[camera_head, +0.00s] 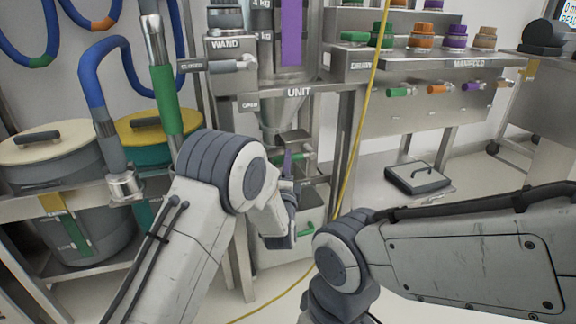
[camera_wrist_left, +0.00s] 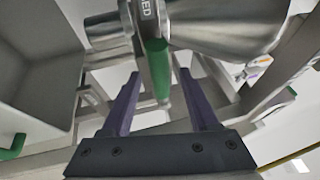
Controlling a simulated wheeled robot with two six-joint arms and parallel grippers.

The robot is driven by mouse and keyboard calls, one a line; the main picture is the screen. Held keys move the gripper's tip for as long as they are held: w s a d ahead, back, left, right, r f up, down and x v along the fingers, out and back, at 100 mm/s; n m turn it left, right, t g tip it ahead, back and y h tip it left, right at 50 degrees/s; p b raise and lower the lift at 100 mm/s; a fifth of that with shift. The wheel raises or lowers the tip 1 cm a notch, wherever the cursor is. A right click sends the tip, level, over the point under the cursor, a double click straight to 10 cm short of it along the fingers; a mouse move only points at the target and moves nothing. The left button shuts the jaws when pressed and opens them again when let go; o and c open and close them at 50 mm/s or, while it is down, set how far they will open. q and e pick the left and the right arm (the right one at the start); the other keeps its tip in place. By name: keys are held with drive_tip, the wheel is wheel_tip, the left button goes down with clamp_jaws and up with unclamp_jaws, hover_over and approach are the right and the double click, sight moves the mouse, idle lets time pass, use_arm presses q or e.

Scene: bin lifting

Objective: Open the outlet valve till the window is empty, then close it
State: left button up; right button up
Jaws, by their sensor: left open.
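The unit (camera_head: 300,92) stands in the middle of the head view, with a steel cone below its label. Its window (camera_head: 292,30) shows a tall purple fill beside kg marks; its top is cut off by the frame. My left gripper (camera_head: 288,163) is at this handle. In the left wrist view, the green handle (camera_wrist_left: 158,72) lies between the open purple fingers of my left gripper (camera_wrist_left: 160,80), with gaps visible on both sides. My right gripper is out of view.
Lidded bins (camera_head: 55,165) and a wand hose (camera_head: 92,75) stand at the left. The manifold (camera_head: 450,85) with coloured caps is at the right.

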use_arm(q)
drive_tip(key=shift+b+x, duration=0.3)
drive_tip(key=shift+x, duration=1.05)
clamp_jaws()
idle(0.4)
